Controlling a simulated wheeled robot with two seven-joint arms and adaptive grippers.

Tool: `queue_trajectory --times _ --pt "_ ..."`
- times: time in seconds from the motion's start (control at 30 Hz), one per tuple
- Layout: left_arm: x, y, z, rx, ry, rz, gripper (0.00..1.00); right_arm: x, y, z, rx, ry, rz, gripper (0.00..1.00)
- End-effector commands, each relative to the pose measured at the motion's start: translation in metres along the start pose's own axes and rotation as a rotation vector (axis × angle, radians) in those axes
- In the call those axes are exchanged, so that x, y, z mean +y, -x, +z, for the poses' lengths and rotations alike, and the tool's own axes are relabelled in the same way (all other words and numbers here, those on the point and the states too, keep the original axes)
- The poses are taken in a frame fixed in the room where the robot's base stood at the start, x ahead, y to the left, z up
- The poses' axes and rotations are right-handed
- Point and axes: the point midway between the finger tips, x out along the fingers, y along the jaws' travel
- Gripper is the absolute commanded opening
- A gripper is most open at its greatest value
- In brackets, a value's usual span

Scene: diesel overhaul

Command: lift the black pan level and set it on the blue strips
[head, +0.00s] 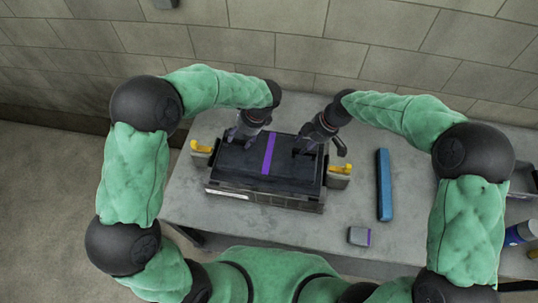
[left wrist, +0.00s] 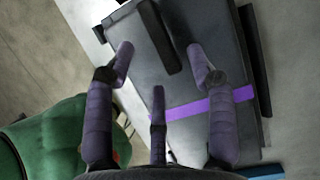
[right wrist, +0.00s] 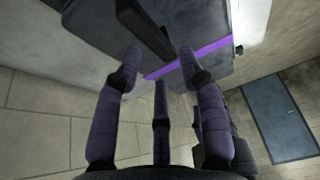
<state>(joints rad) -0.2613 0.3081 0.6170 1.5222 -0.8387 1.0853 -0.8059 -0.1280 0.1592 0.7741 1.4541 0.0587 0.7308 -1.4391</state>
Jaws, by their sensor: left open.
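The black pan (head: 230,160) has a flat top with a purple band across its middle. It sits on a grey block-like base on the table. My left gripper (head: 242,138) is open over the pan's left part. In the left wrist view a raised black bar (left wrist: 158,38) on the pan lies just beyond the spread fingers. My right gripper (head: 310,146) is over the pan's right part. In the right wrist view its fingers are spread, with another black bar (right wrist: 145,28) beyond them. Contact cannot be told. A long blue strip (head: 384,185) lies right of the pan.
Yellow-topped pieces (head: 201,147) stand at both ends of the base. A small grey block with a purple side (head: 360,236) lies at the table's front. A dark tray (head: 523,182) and a blue-and-white can (head: 520,233) are at far right. A block wall stands behind the table.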

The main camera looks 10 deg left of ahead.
Motion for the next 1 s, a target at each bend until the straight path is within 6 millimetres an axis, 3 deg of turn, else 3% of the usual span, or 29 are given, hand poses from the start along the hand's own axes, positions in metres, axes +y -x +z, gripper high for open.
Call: queue_trajectory --times 0.1,0.3,0.77,0.9,0.97,1.0 --pt "0.001 -0.020 0.000 -0.001 -0.001 0.004 0.56 -0.001 -0.020 0.000 0.000 0.000 -0.003 0.40" --pt "0.000 -0.042 0.000 -0.001 0.000 0.002 0.56 0.000 -0.042 0.000 0.000 0.000 -0.001 0.40" --pt "0.000 -0.050 0.000 0.000 -0.001 0.000 0.56 0.000 -0.050 0.000 0.000 0.000 0.001 0.40" --pt "0.000 -0.050 0.000 0.000 -0.001 0.000 0.19 0.000 -0.050 0.000 0.000 0.000 0.000 0.03" --pt "0.000 -0.050 0.000 0.000 -0.001 0.000 0.02 0.000 -0.050 0.000 0.000 0.000 0.000 0.00" --pt "0.000 -0.050 0.000 0.000 -0.001 0.000 0.00 0.000 -0.050 0.000 0.000 0.000 0.000 0.00"
